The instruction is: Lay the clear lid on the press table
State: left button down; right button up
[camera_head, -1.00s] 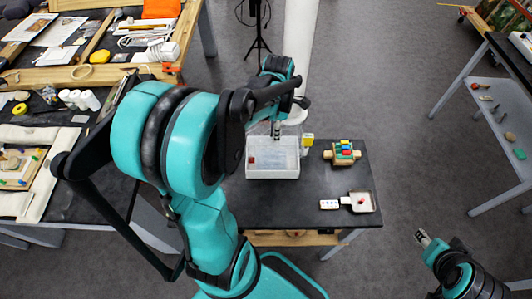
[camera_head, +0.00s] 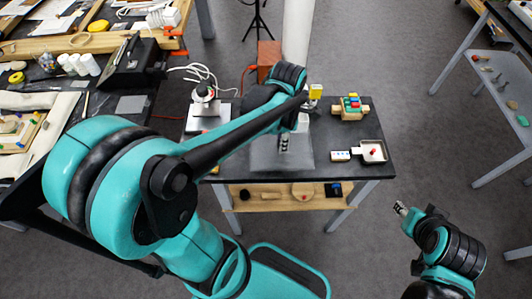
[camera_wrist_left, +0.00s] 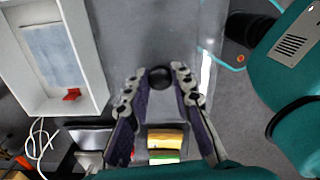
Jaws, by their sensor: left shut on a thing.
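The clear lid (camera_head: 263,157) is a see-through panel over the front middle of the dark press table (camera_head: 345,133). My left gripper (camera_head: 284,148) is over it. In the wrist view, its two fingers (camera_wrist_left: 160,88) are shut around the lid's round black knob (camera_wrist_left: 159,76), and the panel spreads out below them. I cannot tell whether the lid touches the table top. A white open box (camera_wrist_left: 92,62) stands beside the lid in the wrist view; my forearm mostly hides it in the head view. My right gripper (camera_head: 402,208) hangs away from the table; its opening is too small to judge.
A block holder (camera_head: 350,108) and a small white tray (camera_head: 373,151) stand on the table's right side. A white device (camera_head: 207,106) stands at the left. Yellow and green blocks (camera_wrist_left: 165,140) show near the lid in the wrist view.

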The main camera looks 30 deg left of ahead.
aim_at(268, 144)
pick_arm(q)
jog(key=a+f, duration=0.1)
jog(key=a+f+b, duration=0.1)
jog(key=a, duration=0.2)
jog(key=shift+s+a+f, duration=0.2)
jog(key=shift+s+f, duration=0.15)
jog(key=shift+f, duration=0.05)
jog(key=shift+f+b, duration=1.1)
jog(key=shift+f, duration=0.85)
jog(key=shift+f, duration=0.15)
jog(key=c, duration=1.3)
grip_release()
